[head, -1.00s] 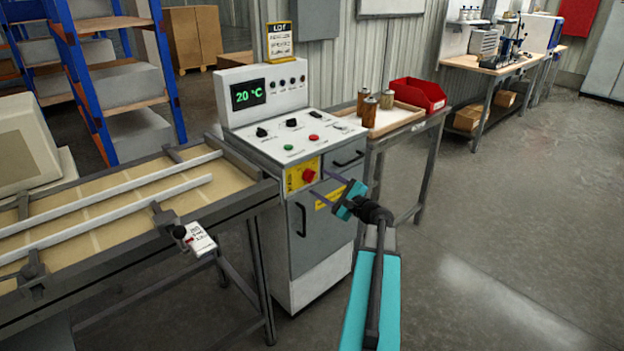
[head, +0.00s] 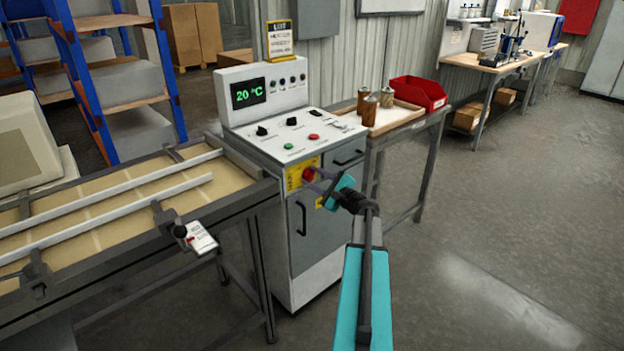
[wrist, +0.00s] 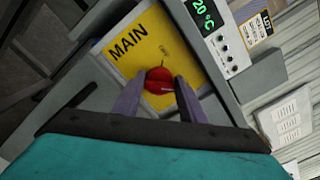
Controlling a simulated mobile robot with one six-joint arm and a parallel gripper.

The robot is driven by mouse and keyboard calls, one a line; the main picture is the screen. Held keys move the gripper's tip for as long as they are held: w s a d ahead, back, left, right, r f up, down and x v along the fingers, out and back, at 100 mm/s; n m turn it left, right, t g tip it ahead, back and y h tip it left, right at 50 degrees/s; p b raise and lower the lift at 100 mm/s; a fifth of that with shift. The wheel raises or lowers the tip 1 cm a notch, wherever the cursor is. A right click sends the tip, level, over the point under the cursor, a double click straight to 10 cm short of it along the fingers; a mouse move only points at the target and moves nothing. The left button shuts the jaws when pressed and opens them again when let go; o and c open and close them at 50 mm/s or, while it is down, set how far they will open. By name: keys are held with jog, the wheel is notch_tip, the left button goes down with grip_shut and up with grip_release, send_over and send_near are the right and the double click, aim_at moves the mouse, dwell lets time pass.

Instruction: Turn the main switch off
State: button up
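The main switch is a red rotary knob (wrist: 159,80) on a yellow plate (wrist: 180,38) marked MAIN. In the head view the knob (head: 308,174) sits on the front of the white and grey control cabinet (head: 318,272). My gripper (wrist: 160,84) is at the knob, with one finger on each side of it. The fingertips look very close to the knob; whether they press on it I cannot tell. The cabinet's display (head: 248,93) is lit and reads 20 °C.
A conveyor table (head: 240,208) adjoins the cabinet on the left. A side table with a tray (head: 396,117), several brown cartridges and a red bin (head: 420,93) stands on the right. A drawer handle (head: 349,159) is close to my gripper. The floor at right is clear.

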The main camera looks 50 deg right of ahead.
jog(key=c, duration=0.3)
jog(key=shift+a, duration=0.25)
jog(key=shift+c, duration=0.2)
jog(key=shift+d, duration=0.15)
jog(key=shift+f, duration=0.1)
